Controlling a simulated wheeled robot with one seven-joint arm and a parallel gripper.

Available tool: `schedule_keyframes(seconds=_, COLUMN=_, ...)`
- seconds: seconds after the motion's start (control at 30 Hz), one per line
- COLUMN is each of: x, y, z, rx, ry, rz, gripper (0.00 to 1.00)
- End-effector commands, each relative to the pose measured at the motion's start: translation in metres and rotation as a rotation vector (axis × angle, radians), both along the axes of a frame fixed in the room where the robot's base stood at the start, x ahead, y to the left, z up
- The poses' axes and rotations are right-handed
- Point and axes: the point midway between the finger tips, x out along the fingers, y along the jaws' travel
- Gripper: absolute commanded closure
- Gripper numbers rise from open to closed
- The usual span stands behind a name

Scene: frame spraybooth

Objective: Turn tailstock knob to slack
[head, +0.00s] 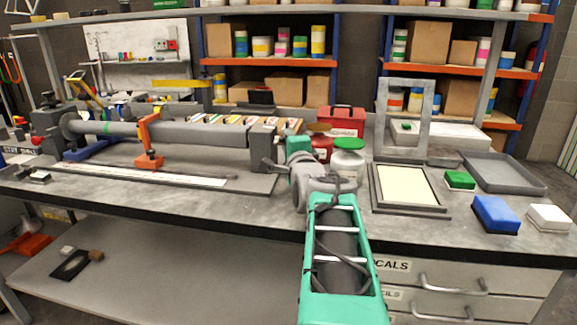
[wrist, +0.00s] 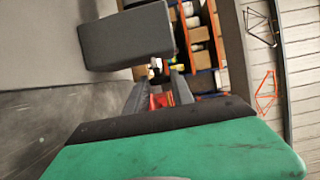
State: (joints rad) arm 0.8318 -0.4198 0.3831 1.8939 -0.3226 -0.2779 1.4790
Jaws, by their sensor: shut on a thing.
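The tailstock (head: 262,146) is a dark grey block at the right end of the long grey tube on the bench. It also shows in the wrist view as a large grey block (wrist: 125,38) at the upper left. My gripper (head: 277,166) is at the tailstock's right side, shut on the tailstock knob. The knob is mostly hidden by my green and grey wrist in the head view. In the wrist view my gripper's two dark fingers (wrist: 158,92) reach toward the block, and the knob's turn position cannot be read.
An orange clamp-like stand (head: 149,145) straddles the tube. A red toolbox (head: 342,121) and a green-lidded tin (head: 348,160) stand close behind my wrist. A grey frame (head: 408,190) lies to the right, with a blue block (head: 495,214) further right. The front bench edge is clear.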

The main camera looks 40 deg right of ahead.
Motion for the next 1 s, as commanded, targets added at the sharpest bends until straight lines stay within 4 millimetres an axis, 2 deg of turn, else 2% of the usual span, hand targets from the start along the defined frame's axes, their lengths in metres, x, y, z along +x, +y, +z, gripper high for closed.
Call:
schedule_keyframes(seconds=0.03, x=0.0003, y=0.0005, z=-0.0088, rx=-0.015, ry=-0.012, rz=0.001, gripper=1.00)
schedule_keyframes(seconds=0.73, x=0.0007, y=0.0003, z=-0.0022, rx=-0.072, ry=-0.055, rz=0.002, gripper=1.00)
schedule_keyframes(seconds=0.77, x=0.0007, y=0.0003, z=-0.0022, rx=-0.072, ry=-0.055, rz=0.002, gripper=0.69)
schedule_keyframes(seconds=1.0, x=0.0006, y=0.0000, z=-0.0020, rx=-0.072, ry=-0.055, rz=0.001, gripper=0.50)
